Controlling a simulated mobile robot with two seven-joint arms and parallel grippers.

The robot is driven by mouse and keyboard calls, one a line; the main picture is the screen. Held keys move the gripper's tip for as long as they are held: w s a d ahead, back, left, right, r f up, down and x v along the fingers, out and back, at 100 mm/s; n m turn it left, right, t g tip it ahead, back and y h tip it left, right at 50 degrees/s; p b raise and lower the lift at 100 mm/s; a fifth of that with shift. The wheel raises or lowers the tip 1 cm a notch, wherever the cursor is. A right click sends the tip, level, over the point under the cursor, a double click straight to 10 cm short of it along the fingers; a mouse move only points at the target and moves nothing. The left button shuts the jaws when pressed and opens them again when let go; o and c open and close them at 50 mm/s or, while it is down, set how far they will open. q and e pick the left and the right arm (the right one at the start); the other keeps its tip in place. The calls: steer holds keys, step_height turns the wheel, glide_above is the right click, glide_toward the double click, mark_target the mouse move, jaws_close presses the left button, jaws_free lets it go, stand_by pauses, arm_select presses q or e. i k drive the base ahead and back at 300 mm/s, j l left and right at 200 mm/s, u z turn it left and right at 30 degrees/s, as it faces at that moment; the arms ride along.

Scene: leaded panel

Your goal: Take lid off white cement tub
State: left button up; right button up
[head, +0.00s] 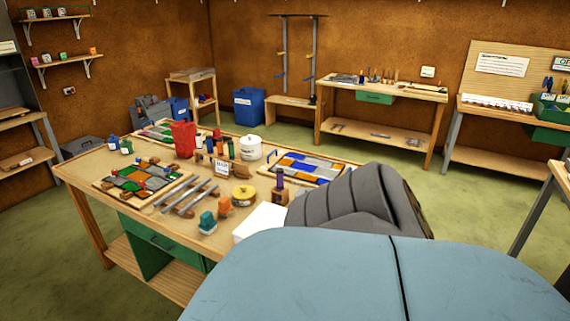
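The white cement tub (251,148) stands upright at the far right part of the workbench (75,174). It is small in the head view. A pale top with a small raised part shows on it, and it looks covered by its lid (251,138). Dark lettering shows on its side, too small to read. Neither of my grippers is in view, and nothing is touching the tub.
A red container (184,139) and several bottles stand left of the tub. A coloured leaded panel (306,168) lies to its right, another panel (140,181) at the left. Large blue and grey shapes hide the bench's near right corner. Green floor (450,195) is clear beyond.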

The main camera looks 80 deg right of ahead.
mark_target(251, 140)
steer(key=z, duration=2.2)
steer(key=i+l+z, duration=0.3)
steer(key=l, duration=0.25)
steer(key=i+l+z, duration=0.25)
steer(key=l, duration=0.25)
steer(key=i+l+z, duration=0.3)
steer(key=l, duration=0.2)
steer(key=i+l+z, duration=0.2)
steer(key=i, duration=0.25)
steer(key=i+l+z, duration=0.15)
steer(key=i, duration=0.25)
steer(key=i+l+z, duration=0.2)
steer(key=i, duration=1.9)
steer(key=i+u, duration=0.35)
steer(key=i, duration=0.4)
steer(key=i+l+u, duration=0.15)
steer(key=i+u, duration=0.25)
steer(key=i, duration=0.3)
steer(key=i+j+u, duration=0.15)
steer(key=i+u, duration=0.55)
steer(key=u, duration=0.15)
steer(key=i+l+u, duration=0.1)
steer(key=i+u, duration=0.35)
steer(key=k, duration=0.05)
